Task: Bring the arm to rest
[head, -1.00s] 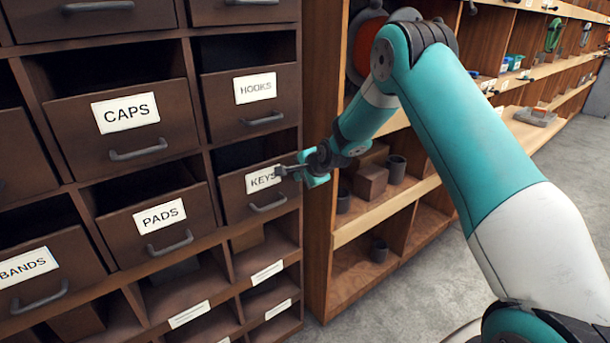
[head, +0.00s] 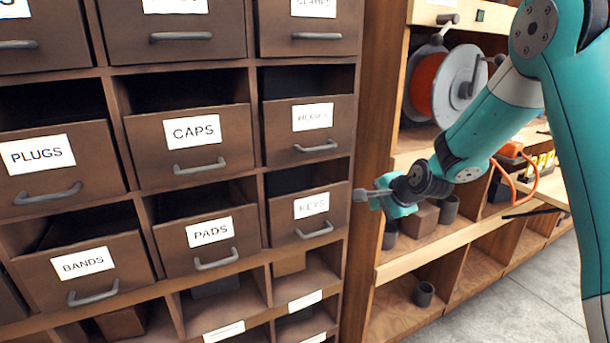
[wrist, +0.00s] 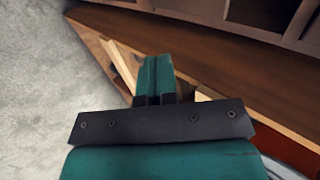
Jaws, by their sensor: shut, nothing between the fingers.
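My gripper (head: 369,196) is shut and empty at the end of my teal arm (head: 495,125). In the head view it points left, in front of the edge between the drawer cabinet and the wooden shelving, just right of the KEYS drawer (head: 309,214). I cannot tell whether it touches anything there. In the wrist view the closed fingers (wrist: 155,75) lie together, with the dark wood of the furniture beyond them and nothing held.
The drawer cabinet (head: 205,268) fills the left, with drawers labelled PLUGS, CAPS, PADS and BANDS. The wooden shelving (head: 425,258) on the right holds a cable reel (head: 437,85), grey cups (head: 424,294) and blocks. Grey floor (head: 505,305) is clear at the lower right.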

